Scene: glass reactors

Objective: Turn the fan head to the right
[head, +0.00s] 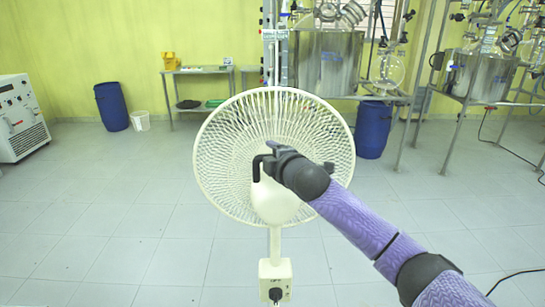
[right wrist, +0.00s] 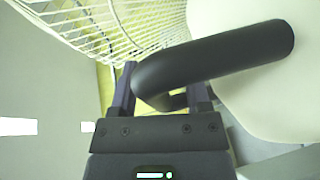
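A cream fan with a round wire cage (head: 222,130) stands on a pole in the middle of the head view. Its rounded housing (head: 278,205) faces me, and a black bent handle (head: 257,168) sticks out from it. My right gripper (head: 268,156) is at this handle, in front of the cage. In the right wrist view the black handle (right wrist: 225,58) crosses in front of the fingers, and its bend lies between them. The fingers stand apart, with no clear grip on the handle. The cage also shows there (right wrist: 120,25). My left gripper is out of view.
A control box (head: 275,280) sits low on the fan's pole. Blue barrels (head: 112,106) (head: 373,128), a white bucket (head: 140,121), a side table (head: 200,70) and glass reactors on steel frames (head: 328,62) stand farther back. The tiled floor left of the fan is clear.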

